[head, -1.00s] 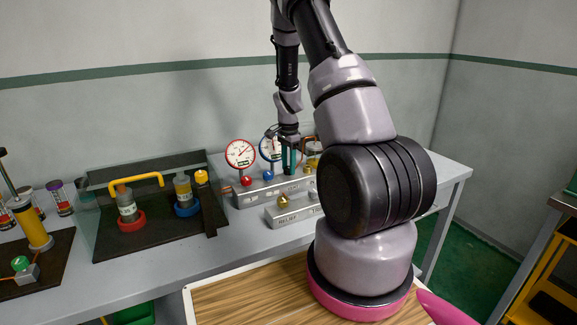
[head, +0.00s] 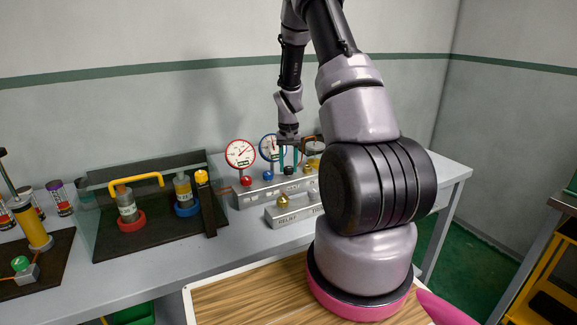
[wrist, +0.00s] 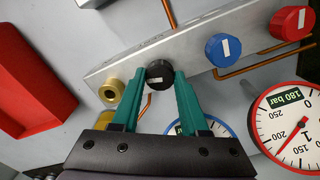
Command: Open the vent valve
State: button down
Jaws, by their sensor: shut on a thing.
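The black knob (wrist: 159,74) sits on the sloped face of a grey metal manifold (wrist: 205,42), after the red and blue knobs. I take it for the vent valve; its lettering is not readable. My gripper (wrist: 160,80) is shut on this knob, with one teal finger on each side. The pale mark on the knob lies roughly crosswise between the fingers. In the head view the black knob (head: 289,171) shows low between the fingers of my gripper (head: 289,165), which points down.
The blue knob (wrist: 223,49) and red knob (wrist: 291,23) stand along the same manifold. A brass fitting (wrist: 111,91) is close to the left finger. A red-rimmed gauge (head: 240,154) and a blue-rimmed gauge (head: 268,147) rise behind. A lower block (head: 290,212) lies in front.

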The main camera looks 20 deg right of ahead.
aim_at(288, 167)
jog(key=shift+n, duration=0.9)
jog(key=shift+c, duration=2.1)
grip_release()
notch_tip(288, 167, up, 11)
